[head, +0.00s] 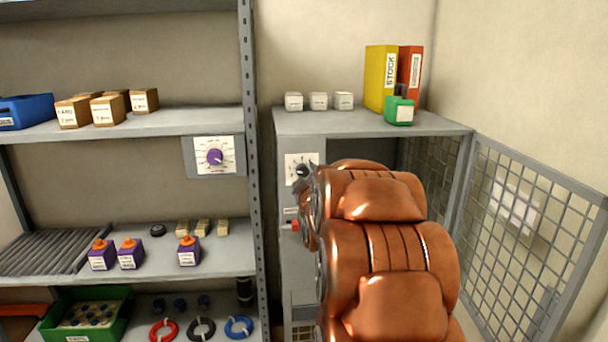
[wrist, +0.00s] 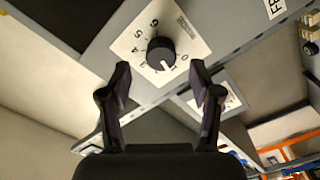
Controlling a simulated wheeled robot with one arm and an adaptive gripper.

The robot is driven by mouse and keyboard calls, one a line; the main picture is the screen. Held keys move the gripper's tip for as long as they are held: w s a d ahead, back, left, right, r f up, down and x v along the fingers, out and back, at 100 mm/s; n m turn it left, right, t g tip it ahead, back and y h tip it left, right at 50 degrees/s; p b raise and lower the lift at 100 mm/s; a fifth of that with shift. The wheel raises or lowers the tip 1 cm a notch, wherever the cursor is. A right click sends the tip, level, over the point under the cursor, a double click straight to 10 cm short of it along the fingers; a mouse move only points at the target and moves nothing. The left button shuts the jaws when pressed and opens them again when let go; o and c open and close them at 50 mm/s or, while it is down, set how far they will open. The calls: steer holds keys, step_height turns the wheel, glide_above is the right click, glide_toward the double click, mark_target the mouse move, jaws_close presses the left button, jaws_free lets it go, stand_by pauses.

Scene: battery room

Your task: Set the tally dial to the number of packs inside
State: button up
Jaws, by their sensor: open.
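The tally dial is a black knob on a white numbered plate on the grey cabinet front. In the wrist view the dial (wrist: 160,50) has a white pointer aimed at the low-number end, near 0 and 1; I cannot tell the exact mark. The dial also shows in the head view (head: 302,170), partly behind my arm. My gripper (wrist: 160,75) is open, its two dark fingers spread below the dial, with nothing between them. In the head view the fingers are mostly hidden by my copper arm. The packs inside the cabinet (head: 365,124) are hidden behind my arm.
A mesh door (head: 545,235) stands open at the right. A purple dial (head: 214,157) sits on the left shelf unit, above purple packs (head: 130,254) with orange tops. White boxes (head: 318,101), binders (head: 380,80) and a green box (head: 399,111) stand on the cabinet.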

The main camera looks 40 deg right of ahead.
mark_target(304, 173)
steer(key=shift+x, duration=1.7)
steer(key=shift+c, duration=0.3)
steer(key=c, duration=1.1)
steer(key=shift+f+m, duration=0.1)
steer(key=shift+m, duration=0.2)
steer(key=m+b, duration=0.2)
steer(key=m, duration=0.1)
steer(key=shift+f+b, duration=0.15)
steer(key=shift+b, duration=0.2)
steer(key=shift+m+b, duration=1.05)
steer(key=shift+m, duration=0.95)
